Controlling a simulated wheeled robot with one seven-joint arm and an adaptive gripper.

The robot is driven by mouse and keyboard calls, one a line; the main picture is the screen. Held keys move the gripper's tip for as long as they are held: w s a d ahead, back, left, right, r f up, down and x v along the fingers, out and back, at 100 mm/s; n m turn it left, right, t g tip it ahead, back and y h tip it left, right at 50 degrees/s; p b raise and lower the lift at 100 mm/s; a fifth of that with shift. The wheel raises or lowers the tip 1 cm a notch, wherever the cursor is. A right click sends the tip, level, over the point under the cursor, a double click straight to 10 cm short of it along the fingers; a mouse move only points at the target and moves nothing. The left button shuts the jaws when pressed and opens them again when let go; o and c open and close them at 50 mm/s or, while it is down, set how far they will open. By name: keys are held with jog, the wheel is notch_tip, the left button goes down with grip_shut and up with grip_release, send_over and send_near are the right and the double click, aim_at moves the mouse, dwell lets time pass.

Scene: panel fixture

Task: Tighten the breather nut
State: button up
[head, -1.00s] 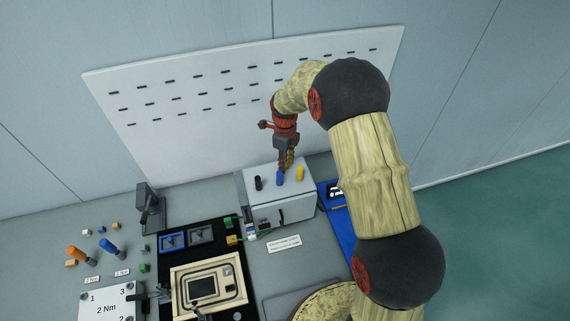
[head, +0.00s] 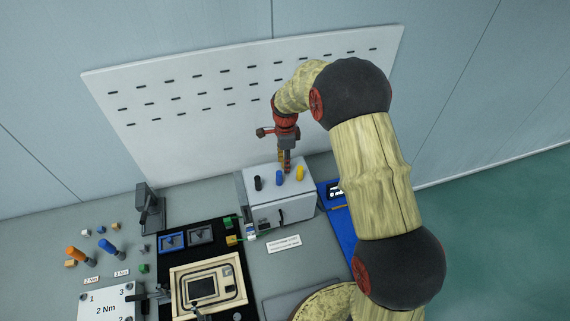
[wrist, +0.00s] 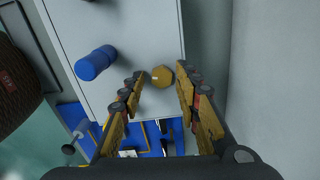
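The breather nut appears to be the brass hex nut (wrist: 162,76) on the light grey top of the box, seen in the wrist view. My gripper (wrist: 160,70) is open, with one finger on each side of the nut and gaps visible between nut and fingers. I cannot tell how far above the top the fingertips are. In the head view my gripper (head: 285,168) points down at the back of the box (head: 280,212), behind the blue cap.
A blue cap (head: 279,178) stands close to my gripper and also shows in the wrist view (wrist: 95,62). The white perforated panel (head: 200,130) rises behind the box.

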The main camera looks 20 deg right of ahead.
jog(key=n, duration=0.6)
jog(key=shift+d, duration=0.1)
jog(key=n, duration=0.6)
jog(key=shift+w+n, duration=0.1)
jog(key=shift+n, duration=0.2)
jog(key=n, duration=0.8)
jog(key=shift+n+b, duration=0.3)
jog(key=shift+n, duration=0.1)
jog(key=c, duration=0.3)
grip_shut()
